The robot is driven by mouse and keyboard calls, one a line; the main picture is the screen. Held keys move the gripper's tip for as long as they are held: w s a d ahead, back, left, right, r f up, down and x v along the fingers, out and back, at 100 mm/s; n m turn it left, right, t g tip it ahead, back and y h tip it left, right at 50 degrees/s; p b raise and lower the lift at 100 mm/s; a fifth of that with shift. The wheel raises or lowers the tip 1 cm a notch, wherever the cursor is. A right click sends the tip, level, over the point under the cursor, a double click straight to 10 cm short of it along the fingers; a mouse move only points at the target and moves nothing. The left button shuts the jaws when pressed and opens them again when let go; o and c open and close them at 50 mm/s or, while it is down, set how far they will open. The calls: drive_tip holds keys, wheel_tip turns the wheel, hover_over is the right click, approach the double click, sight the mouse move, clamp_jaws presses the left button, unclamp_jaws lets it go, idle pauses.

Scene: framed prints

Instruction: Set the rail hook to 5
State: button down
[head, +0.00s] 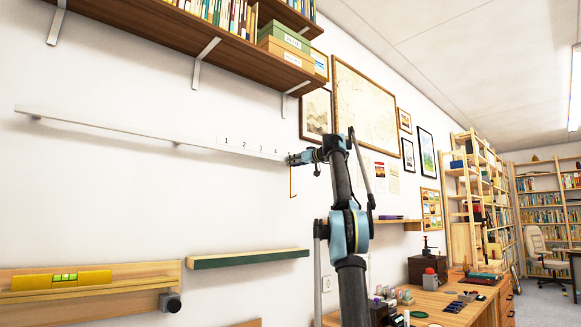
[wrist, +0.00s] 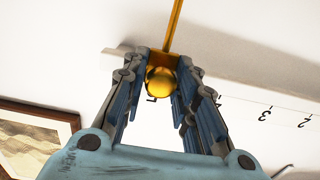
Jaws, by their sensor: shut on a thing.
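The pale rail (head: 150,135) runs along the wall. Marks 1 to 4 (head: 250,146) show above it, near its right end. My gripper (head: 291,160) is at that end, to the right of the 4, and covers the wall there. In the wrist view my gripper (wrist: 162,92) is shut on the brass ball (wrist: 161,82) of the rail hook, whose rod (wrist: 174,28) extends away from it. The hook's lower part (head: 292,182) hangs below my gripper in the head view. The 3 and 2 (wrist: 283,117) show at right in the wrist view. The 5 is not readable.
A wooden shelf (head: 190,40) with books and boxes is above the rail. Framed prints (head: 316,114) hang close to the right of my gripper. A green-fronted ledge (head: 247,258) and a workbench (head: 440,300) are lower down.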

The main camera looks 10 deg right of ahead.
drive_tip(key=shift+w+d, duration=0.15)
drive_tip(key=shift+d, duration=0.15)
drive_tip(key=c, duration=1.3)
unclamp_jaws()
drive_tip(key=shift+d, duration=0.15)
drive_tip(key=shift+c, duration=0.2)
drive_tip(key=v, duration=1.1)
drive_tip(key=shift+s+d, duration=0.15)
drive_tip(key=shift+s, duration=0.25)
drive_tip(key=shift+f, duration=0.1)
